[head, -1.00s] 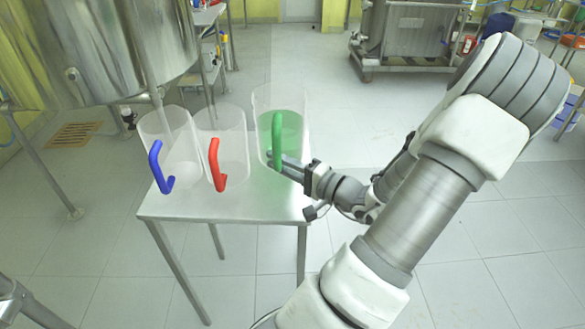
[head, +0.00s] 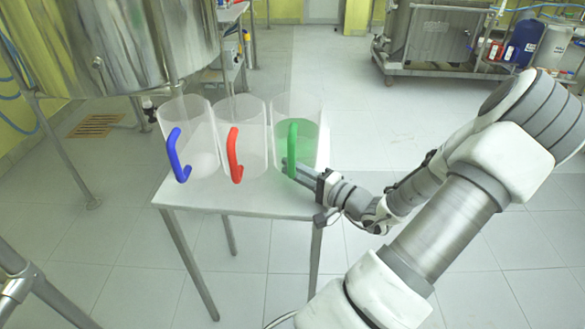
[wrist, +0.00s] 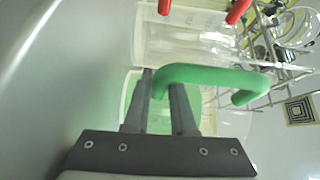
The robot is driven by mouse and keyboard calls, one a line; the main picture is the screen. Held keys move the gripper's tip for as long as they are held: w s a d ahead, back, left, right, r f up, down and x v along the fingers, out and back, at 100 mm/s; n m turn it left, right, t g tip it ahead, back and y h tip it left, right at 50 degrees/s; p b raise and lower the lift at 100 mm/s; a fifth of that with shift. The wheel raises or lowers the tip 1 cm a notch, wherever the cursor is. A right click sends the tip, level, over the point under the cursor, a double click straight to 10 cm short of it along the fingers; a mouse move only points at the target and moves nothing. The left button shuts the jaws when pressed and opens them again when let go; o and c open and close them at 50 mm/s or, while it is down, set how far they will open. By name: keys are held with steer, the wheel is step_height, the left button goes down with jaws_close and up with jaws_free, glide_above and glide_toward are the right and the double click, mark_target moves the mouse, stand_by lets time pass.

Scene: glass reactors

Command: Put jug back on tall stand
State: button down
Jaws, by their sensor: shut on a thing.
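The jug (head: 312,128) is clear, with a green handle (head: 293,150) and green contents. It is upright at the right end of the tall metal stand (head: 262,203); I cannot tell whether its base touches the top. My gripper (head: 289,166) reaches in from the right, low by the handle, and is shut on it. In the wrist view the green handle (wrist: 215,74) crosses by my fingers (wrist: 162,82), and part of the grip is hidden.
A blue-handled jug (head: 200,150) and a red-handled jug (head: 253,150) stand to the left, the red one close beside the green. A large steel vessel (head: 110,45) overhangs at the left. A steel unit (head: 440,40) stands behind.

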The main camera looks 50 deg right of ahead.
steer(key=c, duration=0.8)
jaws_free()
steer(key=shift+o, duration=0.2)
steer(key=shift+s+r, duration=0.15)
steer(key=shift+s, duration=0.05)
steer(key=s+p, duration=0.2)
steer(key=s, duration=0.9)
steer(key=shift+s+p, duration=0.35)
steer(key=shift+p, duration=0.05)
steer(key=shift+d, duration=0.1)
